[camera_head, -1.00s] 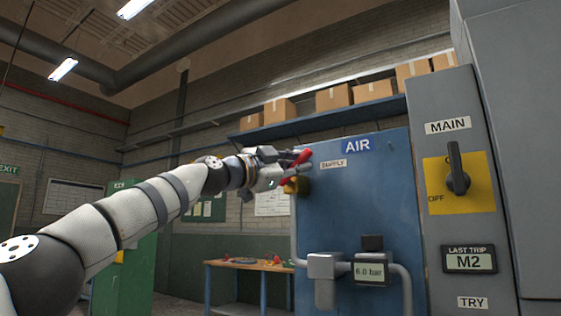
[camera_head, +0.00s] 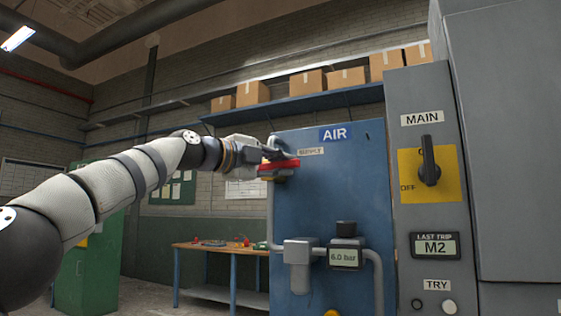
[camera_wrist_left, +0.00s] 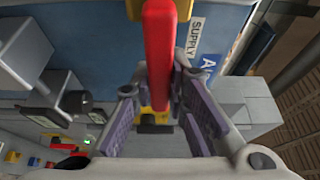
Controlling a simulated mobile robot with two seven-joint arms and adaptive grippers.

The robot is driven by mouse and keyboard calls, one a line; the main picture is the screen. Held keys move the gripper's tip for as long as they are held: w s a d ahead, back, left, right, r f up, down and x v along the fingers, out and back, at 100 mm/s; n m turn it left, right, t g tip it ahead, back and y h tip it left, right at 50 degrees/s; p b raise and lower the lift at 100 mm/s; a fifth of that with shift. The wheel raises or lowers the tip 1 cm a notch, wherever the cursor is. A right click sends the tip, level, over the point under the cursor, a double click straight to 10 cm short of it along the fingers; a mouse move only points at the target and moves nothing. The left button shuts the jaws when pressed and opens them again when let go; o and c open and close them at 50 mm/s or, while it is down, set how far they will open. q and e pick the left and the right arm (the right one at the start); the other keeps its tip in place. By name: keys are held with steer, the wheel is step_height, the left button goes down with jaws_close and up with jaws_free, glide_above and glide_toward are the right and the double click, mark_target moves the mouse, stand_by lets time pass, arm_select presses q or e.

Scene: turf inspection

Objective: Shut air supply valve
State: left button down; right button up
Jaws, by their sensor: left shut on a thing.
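The air supply valve's red lever (camera_head: 284,165) is at the upper left edge of the blue AIR panel (camera_head: 330,205), beside the small SUPPLY label (camera_head: 311,151). The lever lies close to level in the head view. My left gripper (camera_head: 270,157) is at the lever and shut on it. In the wrist view the red lever (camera_wrist_left: 160,50) runs between the two fingers of my left gripper (camera_wrist_left: 158,82). The yellow valve body (camera_wrist_left: 133,9) shows partly at the top there; in the head view the gripper and lever mostly hide it. My right gripper is not in view.
A pressure gauge (camera_head: 345,256) reading 6.0 bar sits on grey pipework low on the panel. The grey cabinet with the MAIN switch (camera_head: 429,165) stands to the right. A workbench (camera_head: 222,248) is behind at the lower left. A shelf with boxes (camera_head: 308,84) runs above.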

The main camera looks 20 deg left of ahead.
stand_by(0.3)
arm_select(q)
steer(key=c, duration=1.6)
jaws_free()
steer(key=shift+w+f, duration=0.1)
steer(key=shift+o, duration=0.2)
steer(key=v, duration=1.2)
